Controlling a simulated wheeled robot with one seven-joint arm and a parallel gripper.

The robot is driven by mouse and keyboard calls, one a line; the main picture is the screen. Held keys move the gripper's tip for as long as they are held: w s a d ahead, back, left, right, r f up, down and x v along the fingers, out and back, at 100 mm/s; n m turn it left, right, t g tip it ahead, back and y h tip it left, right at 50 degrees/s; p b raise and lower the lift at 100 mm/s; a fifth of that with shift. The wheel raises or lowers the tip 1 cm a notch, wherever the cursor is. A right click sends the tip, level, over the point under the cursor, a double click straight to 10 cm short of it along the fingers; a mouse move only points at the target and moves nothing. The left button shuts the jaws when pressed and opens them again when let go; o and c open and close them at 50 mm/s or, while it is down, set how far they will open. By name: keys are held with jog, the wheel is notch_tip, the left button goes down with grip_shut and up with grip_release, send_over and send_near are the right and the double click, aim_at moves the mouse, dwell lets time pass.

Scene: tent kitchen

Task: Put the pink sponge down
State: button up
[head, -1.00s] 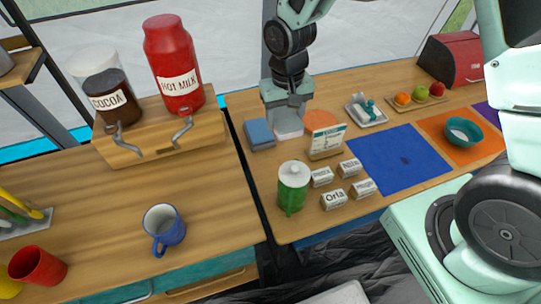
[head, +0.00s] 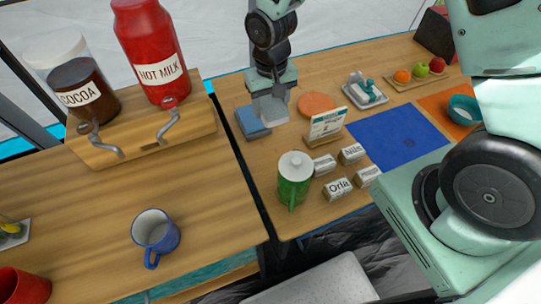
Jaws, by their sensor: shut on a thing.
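My gripper (head: 271,110) points down at the back left of the right-hand table, just right of a blue block (head: 251,123). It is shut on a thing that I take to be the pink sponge. No pink surface shows clearly; the gripper hides the held thing, and only a pale patch shows at the fingertips. I cannot tell whether the held thing touches the table. A flat orange disc (head: 317,102) lies to the right of my gripper.
A small calendar stand (head: 326,125), a green lidded jug (head: 294,180) and several name blocks (head: 339,188) stand in front. A white tray (head: 365,94) and a blue mat (head: 398,138) lie to the right. The left table holds a blue mug (head: 155,236) and dispensers (head: 155,55).

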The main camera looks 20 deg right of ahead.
jog(key=b, duration=0.3)
send_over(271, 154)
notch_tip(271, 154, down, 13)
jog(key=shift+f, duration=0.15)
jog(key=shift+f+p, duration=0.5)
jog(key=shift+f, duration=1.8)
jog(key=shift+f, duration=0.1)
jog(key=shift+f, duration=0.15)
jog(key=o, duration=1)
jog(key=shift+o, duration=0.2)
